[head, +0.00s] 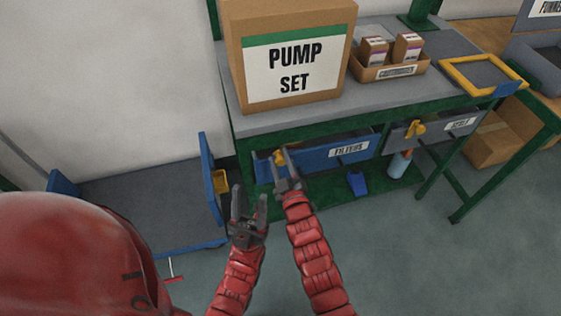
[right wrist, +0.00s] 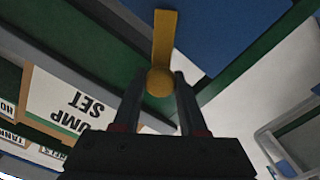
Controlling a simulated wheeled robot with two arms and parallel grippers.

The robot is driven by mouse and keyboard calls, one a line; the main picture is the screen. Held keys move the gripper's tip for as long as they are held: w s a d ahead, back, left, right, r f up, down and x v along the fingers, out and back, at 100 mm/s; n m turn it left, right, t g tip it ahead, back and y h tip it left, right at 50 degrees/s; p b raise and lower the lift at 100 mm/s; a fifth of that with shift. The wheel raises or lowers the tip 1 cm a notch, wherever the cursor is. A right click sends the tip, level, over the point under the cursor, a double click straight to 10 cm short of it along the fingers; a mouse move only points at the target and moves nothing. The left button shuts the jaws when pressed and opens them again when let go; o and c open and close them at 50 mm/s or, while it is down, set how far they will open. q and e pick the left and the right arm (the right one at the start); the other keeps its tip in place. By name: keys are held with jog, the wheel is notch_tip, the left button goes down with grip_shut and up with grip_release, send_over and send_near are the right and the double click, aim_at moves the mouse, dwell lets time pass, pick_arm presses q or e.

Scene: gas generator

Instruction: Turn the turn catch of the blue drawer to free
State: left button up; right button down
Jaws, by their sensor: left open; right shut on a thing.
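The blue drawer (head: 318,158), with a white label, is under the bench top at its left part. Its yellow turn catch (head: 279,158) is at the left end of the drawer front. My right gripper (head: 286,163) is shut on the catch and hides part of it. In the right wrist view the catch (right wrist: 164,45) shows a flat bar and a round yellow end, which lies between the fingertips of my right gripper (right wrist: 170,85). My left gripper (head: 249,200) is open and empty, lower and left of the right one, apart from the drawer.
A grey drawer (head: 438,130) with its own yellow catch (head: 414,130) is to the right. A PUMP SET box (head: 292,68) stands on the bench above. A blue-edged cart (head: 140,205) is at the left. The floor in front is clear.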

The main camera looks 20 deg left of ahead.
jog(key=n, duration=0.2)
jog(key=n+b, duration=0.1)
jog(key=n, duration=0.1)
jog(key=n+b, duration=0.1)
jog(key=n, duration=0.1)
jog(key=shift+a+f+n, duration=0.1)
jog(key=shift+f+n, duration=0.15)
jog(key=shift+n, duration=0.05)
jog(key=n+b, duration=0.1)
jog(key=n, duration=0.3)
jog(key=shift+n+b, duration=0.3)
jog(key=shift+c, duration=2.4)
grip_release()
jog(key=shift+s, duration=0.15)
jog(key=b+v, duration=0.1)
jog(key=v, duration=1.6)
jog(key=shift+d, duration=0.25)
